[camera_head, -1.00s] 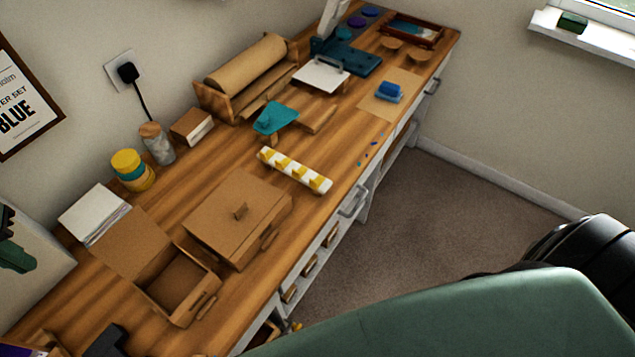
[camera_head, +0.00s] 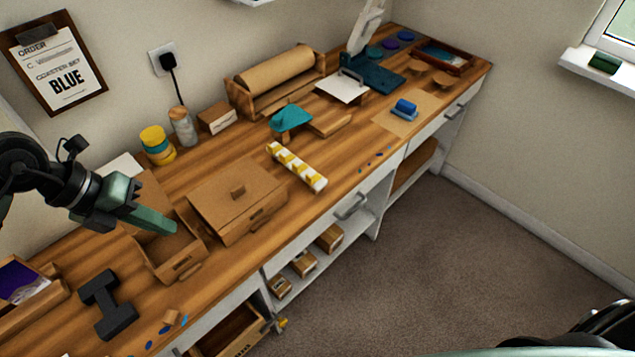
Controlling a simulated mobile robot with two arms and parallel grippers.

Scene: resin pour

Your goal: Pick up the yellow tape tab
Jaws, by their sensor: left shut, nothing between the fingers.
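Several yellow tape tabs (camera_head: 283,156) sit in a row on a white bar (camera_head: 319,183), which lies on the wooden bench just right of the lidded cardboard box. My left gripper (camera_head: 165,226) comes in from the left, shut and empty, over the open cardboard box. It is well to the left of the tabs, not touching them. My right gripper is not in view.
The lidded cardboard box (camera_head: 228,214) stands between my left gripper and the bar. The open box (camera_head: 182,265) is below the gripper. A teal dispenser (camera_head: 290,118) and a wooden block lie behind the bar. Bare bench lies right of the bar.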

